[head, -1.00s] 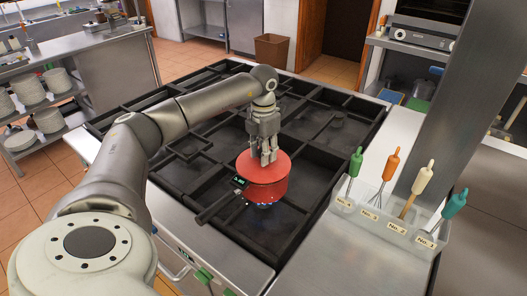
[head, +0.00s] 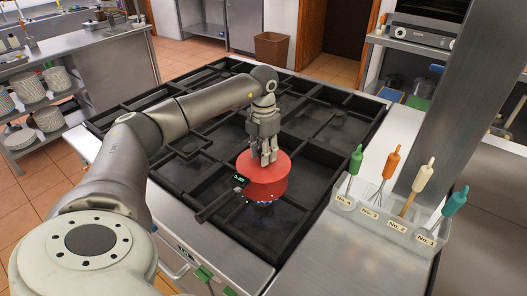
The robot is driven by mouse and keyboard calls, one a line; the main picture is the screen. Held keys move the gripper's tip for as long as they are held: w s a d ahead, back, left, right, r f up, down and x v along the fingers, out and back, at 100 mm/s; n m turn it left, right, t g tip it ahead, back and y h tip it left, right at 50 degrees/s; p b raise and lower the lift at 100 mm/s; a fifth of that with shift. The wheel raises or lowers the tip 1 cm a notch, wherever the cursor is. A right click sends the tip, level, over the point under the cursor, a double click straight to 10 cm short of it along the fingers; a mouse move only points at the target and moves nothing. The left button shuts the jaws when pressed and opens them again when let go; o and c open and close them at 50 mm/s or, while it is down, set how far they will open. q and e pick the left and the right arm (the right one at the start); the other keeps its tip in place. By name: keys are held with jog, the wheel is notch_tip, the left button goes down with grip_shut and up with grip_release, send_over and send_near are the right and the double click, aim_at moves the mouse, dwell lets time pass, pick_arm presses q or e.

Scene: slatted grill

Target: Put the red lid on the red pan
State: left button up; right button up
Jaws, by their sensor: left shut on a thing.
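The red pan (head: 266,189) stands on the dark slatted grill, its dark handle (head: 219,205) pointing to the lower left. A small dark box with a lit display (head: 240,181) shows at the handle end by the pan wall. The red lid (head: 254,163) shows as a flat red disc at the top of the pan; I cannot tell whether it rests fully on the rim. My left gripper (head: 266,161) points straight down over the middle of the lid, shut, with its fingertips at the lid's top. The lid's knob is hidden by the fingers. My right gripper is not in view.
The slatted grill (head: 330,150) spreads around the pan, with open dark cells on all sides. A clear holder (head: 385,228) with several coloured-handled utensils stands on the right counter. A grey post (head: 455,120) rises behind it. Stacked plates (head: 28,88) sit on a shelf at left.

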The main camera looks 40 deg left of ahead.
pick_arm(q)
jog(key=o, duration=1.2)
notch_tip(320, 180, up, 12)
